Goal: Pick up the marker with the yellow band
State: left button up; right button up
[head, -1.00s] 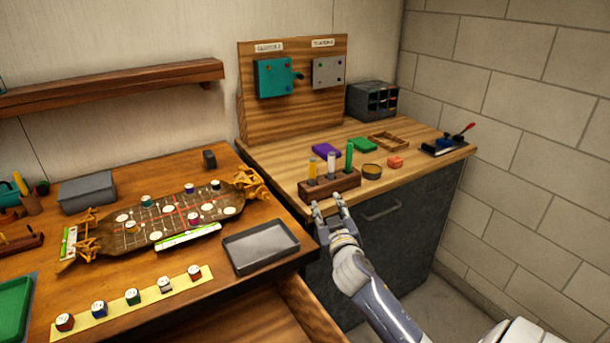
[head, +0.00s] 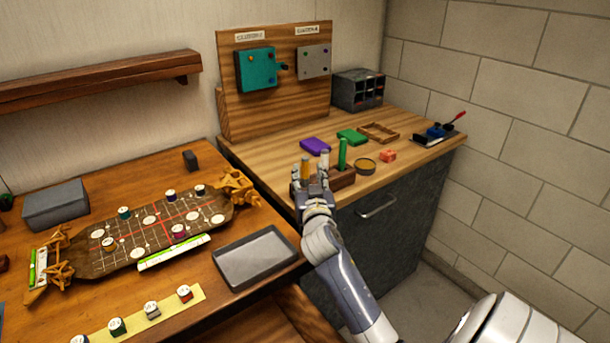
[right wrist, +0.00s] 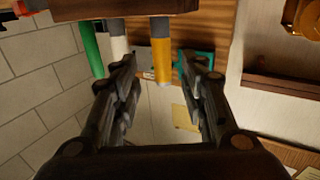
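The marker with the yellow band (head: 305,167) stands upright in a dark wooden holder (head: 343,177) near the front edge of the right worktop. A white marker (head: 324,158) and a green marker (head: 342,153) stand beside it. My right gripper (head: 309,178) is open at the holder's left end and partly hides it. In the right wrist view the yellow marker (right wrist: 160,52) lies between the lines of the two open fingers (right wrist: 162,72), apart from both. The white (right wrist: 118,42) and green (right wrist: 91,50) markers are to its left there. My left gripper is not in view.
A purple block (head: 315,146), a green block (head: 352,136), a round tin (head: 365,166) and a small red block (head: 388,155) lie around the holder. A grey tray (head: 257,258) is on the lower left table. A board with two boxes stands behind.

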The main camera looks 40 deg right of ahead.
aim_at(306, 167)
jog(key=x, duration=0.1)
jog(key=p+x, duration=0.1)
jog(key=x, duration=0.2)
jog(key=shift+w+a+r, duration=0.1)
jog(key=shift+w+r, duration=0.05)
jog(key=shift+r, duration=0.2)
jog(key=shift+w+d, duration=0.2)
jog(key=shift+w, duration=0.05)
jog(key=shift+w+d+f, duration=0.1)
jog(key=shift+w, duration=0.05)
jog(key=shift+c, duration=0.8)
jog(key=c, duration=0.4)
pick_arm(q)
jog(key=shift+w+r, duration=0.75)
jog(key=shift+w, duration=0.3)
pick_arm(e)
grip_shut()
